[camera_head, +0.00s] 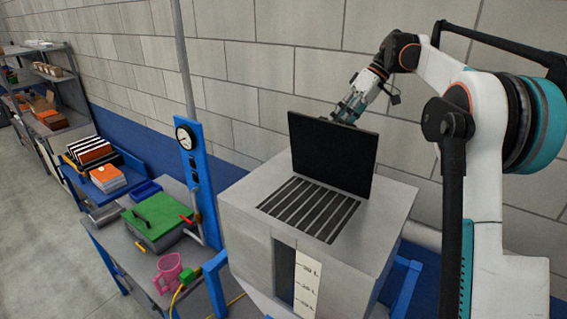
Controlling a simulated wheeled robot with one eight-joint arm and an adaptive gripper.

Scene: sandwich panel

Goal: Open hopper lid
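The hopper (379,232) is a large grey box on a blue frame, with a level scale on its front. Its lid (332,153) is a dark panel standing nearly upright at the back of the opening. The slatted grate (310,208) in the top of the hopper is uncovered. My gripper (347,114) is behind the lid, near its upper right edge. The lid hides the fingertips, so I cannot tell whether they touch or hold it.
A pressure gauge (185,137) stands on a blue post left of the hopper. A block wall is close behind the hopper. The floor at left is clear.

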